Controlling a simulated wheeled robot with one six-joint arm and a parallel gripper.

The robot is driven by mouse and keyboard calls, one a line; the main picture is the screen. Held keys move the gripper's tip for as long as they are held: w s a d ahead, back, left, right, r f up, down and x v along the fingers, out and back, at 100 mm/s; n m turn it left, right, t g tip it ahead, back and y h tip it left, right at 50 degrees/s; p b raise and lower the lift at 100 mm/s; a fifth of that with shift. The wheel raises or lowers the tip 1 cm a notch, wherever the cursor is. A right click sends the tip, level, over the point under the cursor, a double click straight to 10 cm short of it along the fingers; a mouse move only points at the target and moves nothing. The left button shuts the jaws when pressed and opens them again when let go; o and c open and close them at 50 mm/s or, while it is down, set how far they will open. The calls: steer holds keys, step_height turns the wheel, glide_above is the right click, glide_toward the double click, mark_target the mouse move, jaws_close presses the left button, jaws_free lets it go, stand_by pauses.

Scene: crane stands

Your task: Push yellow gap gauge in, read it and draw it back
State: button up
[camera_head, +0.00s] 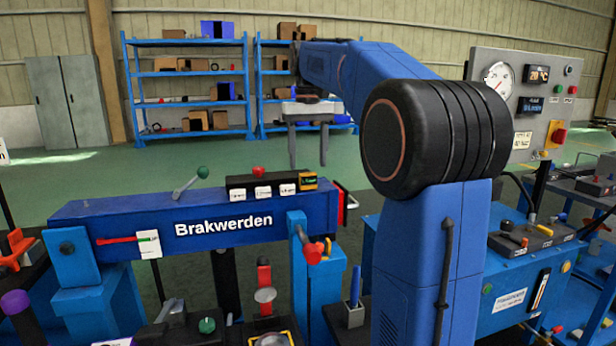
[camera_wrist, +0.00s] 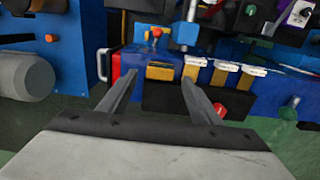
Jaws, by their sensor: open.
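My gripper (camera_head: 308,160) is open and empty, its two fingers pointing down above the right end of the blue beam marked Brakwerden (camera_head: 120,218). In the wrist view my gripper (camera_wrist: 158,80) spans the end of a black box with a small yellow-framed block (camera_wrist: 160,72) between the fingertips. That block (camera_head: 308,181) also shows in the head view, with a dark lit face. A yellow piece (camera_head: 327,250) hangs at the beam's right end, partly hidden. I cannot tell which of these is the gap gauge.
A red knob (camera_head: 258,171) and a green-knobbed lever (camera_head: 203,172) stand on top of the beam. A red-knobbed lever (camera_head: 312,252) is at its right end. A grey panel (camera_head: 520,60) with a dial stands at right. Shelves (camera_head: 185,72) are far behind.

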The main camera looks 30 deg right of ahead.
mark_target(312, 180)
steer(key=shift+f, duration=2.8)
jaws_close()
steer(key=shift+s+a, duration=0.25)
steer(key=shift+s, duration=0.6)
steer(key=shift+s+a, duration=0.2)
steer(key=shift+s, duration=0.65)
jaws_free()
steer(key=shift+s, duration=0.1)
